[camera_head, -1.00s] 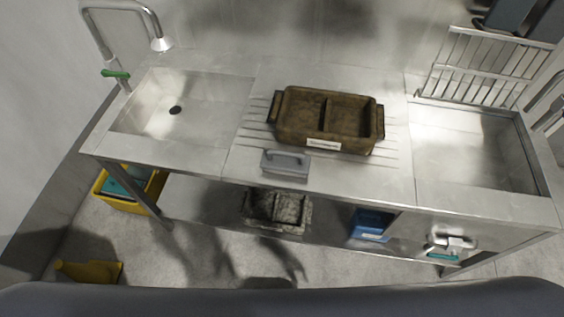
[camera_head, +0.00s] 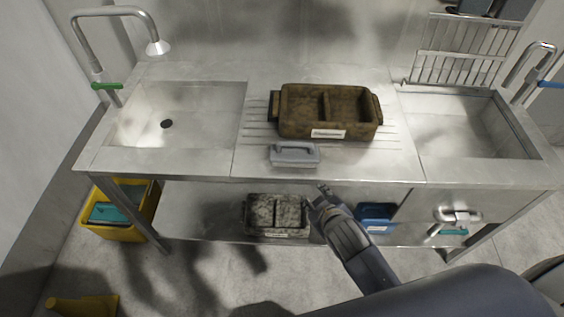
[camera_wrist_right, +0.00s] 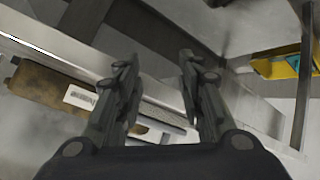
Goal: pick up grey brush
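The grey brush (camera_head: 294,153), a block with a handle on top, lies on the steel counter in front of the brown two-part tray (camera_head: 326,112) in the head view. My right gripper (camera_head: 323,192) is just below and right of the brush in that view, near the counter's front edge and apart from the brush. In the right wrist view my right gripper (camera_wrist_right: 158,68) has its two fingers spread with nothing held between them. My left gripper is not in view.
A sink (camera_head: 178,115) is at left and another (camera_head: 470,125) at right, with taps and a rack. Below the counter are a grimy tray (camera_head: 277,213), a blue container (camera_head: 375,217) and a yellow bin (camera_head: 122,226). The counter front left of the brush is clear.

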